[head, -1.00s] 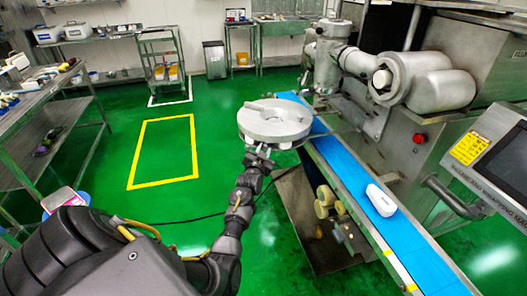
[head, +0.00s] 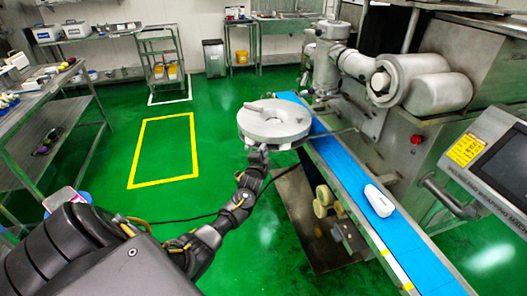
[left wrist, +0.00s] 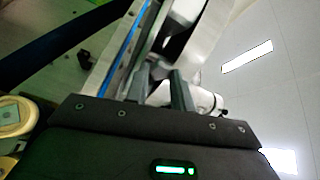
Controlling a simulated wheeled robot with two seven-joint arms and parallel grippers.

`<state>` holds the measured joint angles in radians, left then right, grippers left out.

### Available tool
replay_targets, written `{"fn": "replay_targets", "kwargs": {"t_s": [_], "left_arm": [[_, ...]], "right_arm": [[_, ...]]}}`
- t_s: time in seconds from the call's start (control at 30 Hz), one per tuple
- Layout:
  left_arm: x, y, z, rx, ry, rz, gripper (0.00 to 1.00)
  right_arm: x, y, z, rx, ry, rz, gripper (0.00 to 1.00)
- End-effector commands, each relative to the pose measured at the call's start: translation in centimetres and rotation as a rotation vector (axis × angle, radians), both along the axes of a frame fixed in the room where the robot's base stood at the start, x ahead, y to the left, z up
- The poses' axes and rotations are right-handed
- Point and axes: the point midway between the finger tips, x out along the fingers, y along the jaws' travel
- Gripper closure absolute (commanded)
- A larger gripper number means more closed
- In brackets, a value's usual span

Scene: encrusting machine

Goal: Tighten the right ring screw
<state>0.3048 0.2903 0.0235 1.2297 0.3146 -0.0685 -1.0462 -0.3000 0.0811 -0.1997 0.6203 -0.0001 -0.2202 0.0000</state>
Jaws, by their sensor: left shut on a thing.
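A round grey metal ring-shaped part (head: 274,121) with raised bars on top sits beside the far end of the blue conveyor in the head view. My left gripper (head: 258,158) is at its near lower edge, reaching up from below. In the left wrist view, the two dark fingers of my left gripper (left wrist: 161,90) are close together on a small pale metal piece, apparently the ring screw. The fingers hide most of the screw, and its thread cannot be seen. My right gripper does not show.
A blue conveyor belt (head: 350,175) runs along the right of the ring, with a white device (head: 379,200) on it. The machine's metal pipes and cylinders (head: 430,82) stand behind. The green floor left of my arm is open.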

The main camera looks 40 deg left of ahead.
Motion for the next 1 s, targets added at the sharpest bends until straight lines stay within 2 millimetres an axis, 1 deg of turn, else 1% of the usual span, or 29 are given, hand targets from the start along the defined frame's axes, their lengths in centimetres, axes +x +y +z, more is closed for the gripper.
{"fn": "replay_targets", "kwargs": {"t_s": [0.3,1.0], "left_arm": [[0.0,0.0,0.0,0.273,0.129,-0.001,0.99],[0.0,0.1,-0.1,0.875,0.411,0.0,0.99]], "right_arm": [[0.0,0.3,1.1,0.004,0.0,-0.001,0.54],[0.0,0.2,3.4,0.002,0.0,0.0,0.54]]}}
